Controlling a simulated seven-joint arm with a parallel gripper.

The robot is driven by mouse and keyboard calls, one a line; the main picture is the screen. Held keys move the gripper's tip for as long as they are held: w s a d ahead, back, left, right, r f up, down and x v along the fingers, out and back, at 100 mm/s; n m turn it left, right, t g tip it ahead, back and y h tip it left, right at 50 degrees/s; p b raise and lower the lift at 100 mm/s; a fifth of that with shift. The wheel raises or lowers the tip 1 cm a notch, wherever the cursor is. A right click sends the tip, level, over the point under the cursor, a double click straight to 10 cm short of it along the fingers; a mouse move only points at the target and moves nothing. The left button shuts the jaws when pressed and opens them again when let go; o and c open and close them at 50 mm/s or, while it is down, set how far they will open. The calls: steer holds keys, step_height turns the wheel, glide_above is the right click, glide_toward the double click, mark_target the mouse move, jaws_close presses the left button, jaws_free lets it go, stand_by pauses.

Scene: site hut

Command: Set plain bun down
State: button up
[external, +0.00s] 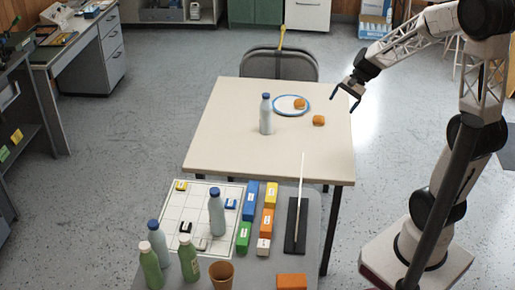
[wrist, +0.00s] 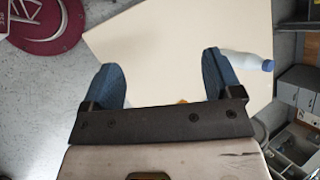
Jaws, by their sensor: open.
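Two orange-brown buns show in the external view. One bun (external: 300,103) is on a white plate with a blue rim (external: 284,109), and the other bun (external: 319,120) lies on the bare tabletop to the plate's right. I cannot tell which is the plain one. My gripper (external: 347,94) is open and empty, held above the table's right edge, to the right of both buns and apart from them. In the wrist view my gripper's blue fingers (wrist: 163,82) are spread, with pale tabletop between them. A small orange sliver (wrist: 183,101) shows just past the gripper's bar, mostly hidden.
A bottle with a blue cap (external: 265,115) stands left of the plate; a bottle also shows in the wrist view (wrist: 246,62). The cream table (external: 225,135) is otherwise clear. A grey chair (external: 283,65) stands behind it. A nearer table holds bottles, blocks and a cup (external: 222,275).

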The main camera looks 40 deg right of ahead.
steer(key=s+a+r+n+h, duration=0.1)
steer(key=s+r+n+h, duration=0.1)
steer(key=s, duration=0.5)
steer(key=s+a+r+n+t+h, duration=0.1)
steer(key=s+r+n+h, duration=0.1)
steer(key=s+n, duration=0.3)
steer(key=s+a+r+n+h, duration=0.1)
steer(key=s+r+n+h, duration=0.2)
steer(key=s, duration=0.6)
steer(key=shift+s+a+r+n, duration=0.35)
steer(key=shift+r+n, duration=0.15)
steer(key=shift+r, duration=0.25)
